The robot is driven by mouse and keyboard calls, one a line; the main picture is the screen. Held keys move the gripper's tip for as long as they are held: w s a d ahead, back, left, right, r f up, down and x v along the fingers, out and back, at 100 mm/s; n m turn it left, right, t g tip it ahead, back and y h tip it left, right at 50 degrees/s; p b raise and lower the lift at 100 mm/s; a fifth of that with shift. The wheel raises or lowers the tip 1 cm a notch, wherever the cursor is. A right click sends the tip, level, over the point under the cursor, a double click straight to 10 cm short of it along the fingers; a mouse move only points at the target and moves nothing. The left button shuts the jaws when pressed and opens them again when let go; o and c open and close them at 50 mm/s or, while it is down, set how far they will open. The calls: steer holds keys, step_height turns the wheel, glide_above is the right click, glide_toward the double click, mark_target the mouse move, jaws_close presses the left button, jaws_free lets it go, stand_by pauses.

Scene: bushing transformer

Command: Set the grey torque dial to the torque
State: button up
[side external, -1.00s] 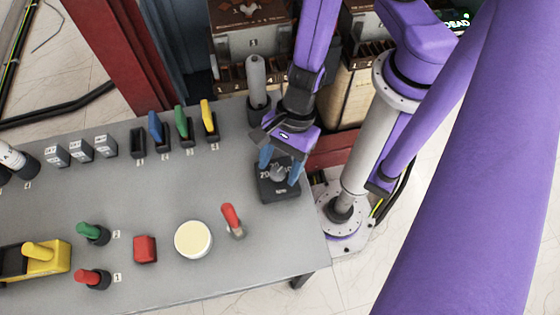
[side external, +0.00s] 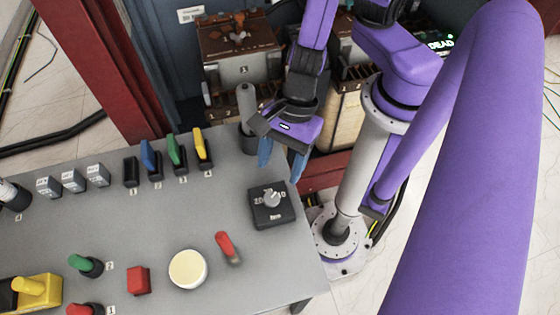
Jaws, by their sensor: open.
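The grey torque dial (side external: 272,197) is a small knob on a black square base (side external: 270,213) near the right end of the grey table. White numbers show around the knob, but I cannot read the setting for certain. My gripper (side external: 282,170) is purple and dark grey with blue fingers. It is open and empty, above and behind the dial in the picture, apart from it. The knob is fully in sight.
A grey upright handle (side external: 246,105) stands close to the left of my gripper. Blue, green and yellow levers (side external: 173,150) line the back edge of the table (side external: 120,225). A red toggle (side external: 227,246), a cream round button (side external: 188,269) and a red block (side external: 138,281) sit in front.

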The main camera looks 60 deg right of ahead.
step_height(320, 180, up, 4)
steer(key=n+g+y, duration=0.2)
steer(key=n, duration=0.2)
glide_above(270, 198)
steer(key=a, duration=0.3)
steer(key=a+r+n+g, duration=0.3)
steer(key=r+n, duration=0.1)
steer(key=n, duration=0.4)
steer(key=w+d+n+h, duration=0.6)
steer(key=w+h, duration=0.1)
steer(key=shift+t, duration=0.3)
steer(key=x, duration=1.6)
steer(key=shift+s+a+f, duration=0.15)
